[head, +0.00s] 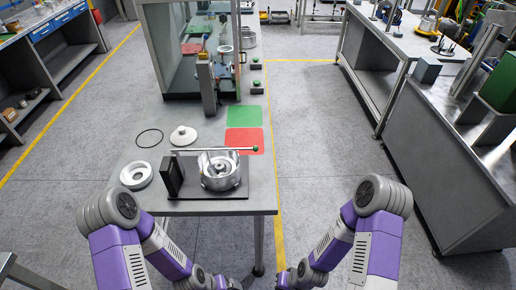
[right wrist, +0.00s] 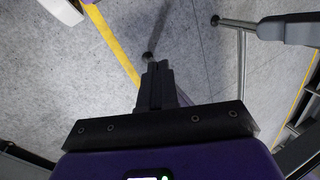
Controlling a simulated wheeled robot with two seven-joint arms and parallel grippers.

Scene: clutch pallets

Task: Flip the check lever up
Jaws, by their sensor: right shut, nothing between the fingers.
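A dark upright block (head: 172,174) stands at the fixture's left. My right gripper (right wrist: 157,72) is shut and empty in the right wrist view, over the floor and away from the lever. Both arms fold low in front of the table in the head view, and my left gripper's fingers are not visible.
The grey table (head: 262,195) also holds a white ring (head: 136,175), a pale round lid (head: 183,136), a thin black ring (head: 149,138), a green mat (head: 241,116) and a red mat (head: 244,140). A glass-sided machine (head: 185,60) stands behind. Open floor lies right of the table.

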